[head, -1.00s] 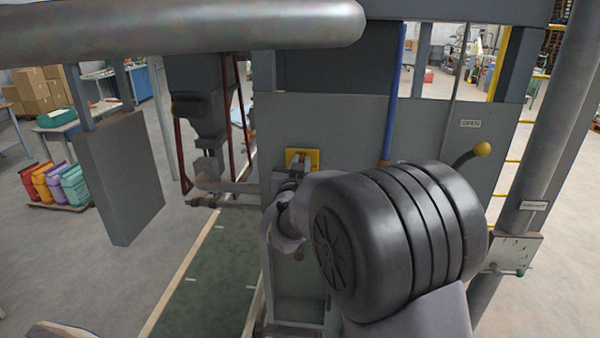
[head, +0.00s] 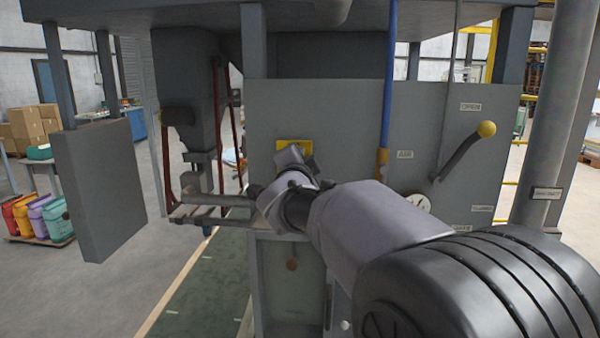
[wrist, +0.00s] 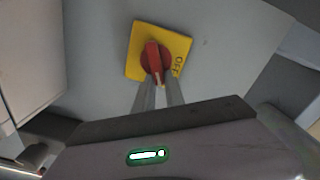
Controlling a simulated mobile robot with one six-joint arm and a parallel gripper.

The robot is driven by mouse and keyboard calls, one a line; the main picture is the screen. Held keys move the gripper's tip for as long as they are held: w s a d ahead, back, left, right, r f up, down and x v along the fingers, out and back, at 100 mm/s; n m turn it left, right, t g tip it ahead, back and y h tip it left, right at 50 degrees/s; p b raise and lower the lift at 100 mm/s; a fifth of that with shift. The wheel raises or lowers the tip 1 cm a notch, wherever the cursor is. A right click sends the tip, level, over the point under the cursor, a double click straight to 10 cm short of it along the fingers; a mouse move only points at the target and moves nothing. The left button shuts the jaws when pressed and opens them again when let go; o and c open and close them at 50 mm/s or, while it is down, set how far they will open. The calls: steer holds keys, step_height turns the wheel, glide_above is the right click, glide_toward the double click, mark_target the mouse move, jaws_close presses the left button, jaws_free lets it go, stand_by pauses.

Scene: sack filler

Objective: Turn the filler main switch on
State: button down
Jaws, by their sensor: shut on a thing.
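The main switch is a red rotary knob (wrist: 154,58) on a square yellow plate (wrist: 145,30) in the wrist view. The word OFF is printed on the plate, to the right of the knob. The knob's raised handle runs roughly up and down in that view. My gripper (wrist: 158,82) has its two fingers on the near end of the handle and is shut on it. In the head view only part of the yellow plate (head: 286,146) shows, on the grey filler panel. My wrist hides the knob there.
A lever with a yellow ball (head: 487,129), a blue pipe (head: 388,80) marked AIR and a round gauge (head: 418,203) are on the panel to the right. A grey box (head: 98,190) hangs at left.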

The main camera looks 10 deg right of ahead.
steer(key=m+b, duration=0.2)
steer(key=m, duration=0.1)
steer(key=f+m+b, duration=0.1)
steer(key=m+b, duration=0.1)
steer(key=shift+d+f+m, duration=0.15)
steer(key=shift+f+m, duration=0.05)
steer(key=shift+m, duration=0.2)
steer(key=shift+b, duration=0.35)
steer(key=c, duration=1.4)
jaws_free()
steer(key=shift+s, duration=0.15)
steer(key=p+v, duration=0.2)
steer(key=v, duration=1.5)
